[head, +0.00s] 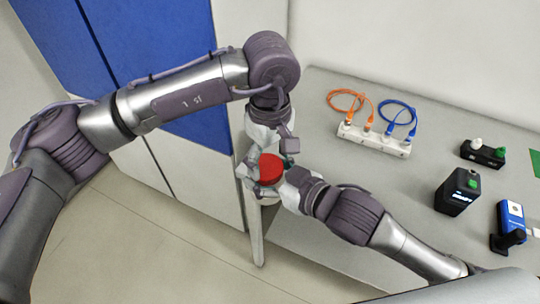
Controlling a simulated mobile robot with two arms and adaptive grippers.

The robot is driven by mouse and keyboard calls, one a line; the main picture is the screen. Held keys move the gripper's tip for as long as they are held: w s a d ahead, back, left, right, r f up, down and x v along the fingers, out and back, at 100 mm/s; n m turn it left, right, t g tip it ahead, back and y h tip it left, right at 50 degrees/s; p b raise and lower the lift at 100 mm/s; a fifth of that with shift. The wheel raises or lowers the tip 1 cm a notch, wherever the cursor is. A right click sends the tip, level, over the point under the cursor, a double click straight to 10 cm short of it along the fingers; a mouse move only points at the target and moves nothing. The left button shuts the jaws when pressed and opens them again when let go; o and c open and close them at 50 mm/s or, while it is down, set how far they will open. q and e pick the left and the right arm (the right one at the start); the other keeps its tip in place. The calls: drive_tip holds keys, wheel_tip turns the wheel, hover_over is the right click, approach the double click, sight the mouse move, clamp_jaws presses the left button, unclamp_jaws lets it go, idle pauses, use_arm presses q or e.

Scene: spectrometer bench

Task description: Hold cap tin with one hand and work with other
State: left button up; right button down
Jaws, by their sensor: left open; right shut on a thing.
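The cap tin (269,167) shows as a round red top, held up off the bench at the bench's left edge. My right gripper (275,185) reaches in from the right and is shut on the tin. My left gripper (267,146) comes down from above and is open close to the tin, just behind it in the picture. Whether the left fingers touch the tin cannot be told. The tin's lower body is mostly hidden by the grippers.
On the grey bench (330,215) stand a white power strip (374,139) with orange (345,101) and blue cables (398,112), a black box (482,153), a black device with a green button (457,192) and a blue device (510,215). A blue-and-white cabinet (90,45) is behind at left.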

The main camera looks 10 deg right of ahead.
use_arm(q)
drive_tip(key=shift+f, duration=0.1)
drive_tip(key=c, duration=1.1)
drive_tip(key=shift+f, duration=0.1)
